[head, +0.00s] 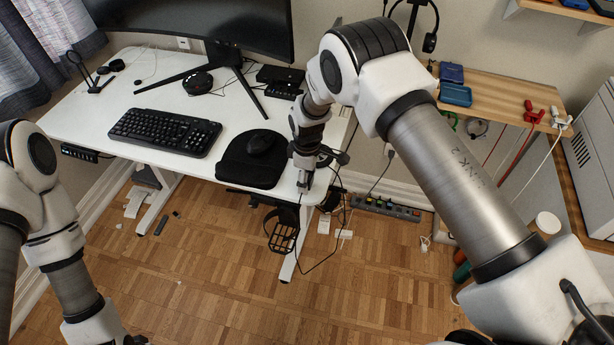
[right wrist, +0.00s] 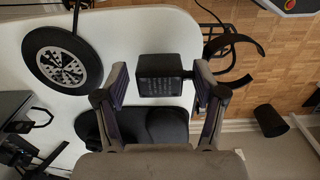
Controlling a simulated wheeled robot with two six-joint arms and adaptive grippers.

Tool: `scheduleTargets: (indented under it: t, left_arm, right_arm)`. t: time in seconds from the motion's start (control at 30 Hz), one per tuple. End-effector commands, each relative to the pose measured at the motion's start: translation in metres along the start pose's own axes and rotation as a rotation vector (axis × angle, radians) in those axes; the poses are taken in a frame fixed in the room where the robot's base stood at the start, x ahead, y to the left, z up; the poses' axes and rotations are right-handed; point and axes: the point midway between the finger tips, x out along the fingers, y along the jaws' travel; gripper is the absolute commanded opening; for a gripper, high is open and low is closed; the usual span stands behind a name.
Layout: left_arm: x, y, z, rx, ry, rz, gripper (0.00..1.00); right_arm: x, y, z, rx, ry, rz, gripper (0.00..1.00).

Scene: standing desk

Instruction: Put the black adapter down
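The black adapter (right wrist: 158,75) is a dark block between the two fingers of my right gripper (right wrist: 161,86) in the right wrist view. A narrow gap shows on each side of it, so the fingers look open around it. White desk top (right wrist: 125,42) shows behind it, near the desk's edge; I cannot tell whether it rests on the desk. A cable leaves its right side. In the head view my right gripper (head: 304,182) points down at the desk's front right corner, and the adapter cannot be made out there.
A black mouse pad (head: 236,174) with a mouse (head: 260,142) lies just left of my right gripper. A keyboard (head: 166,131) is farther left. Cables hang off the desk's right edge toward a power strip (head: 386,208) on the floor. A wooden shelf (head: 500,94) stands at right.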

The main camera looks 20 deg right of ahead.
Motion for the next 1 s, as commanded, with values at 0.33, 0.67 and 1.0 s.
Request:
scheduleTargets:
  t: [0.33,0.67,1.0]
  left_arm:
    - [0.003,0.0,0.0,0.0,0.0,0.0,0.83]
    - [0.017,0.0,0.0,0.0,0.0,0.0,0.83]
    - [0.017,0.0,0.0,0.0,0.0,0.0,0.83]
  right_arm:
    - [-0.036,0.001,0.0,-0.001,0.002,0.004,0.7]
    - [-0.115,0.001,0.0,0.0,0.002,0.002,0.7]
    - [-0.124,-0.002,0.003,0.009,-0.002,-0.002,0.7]
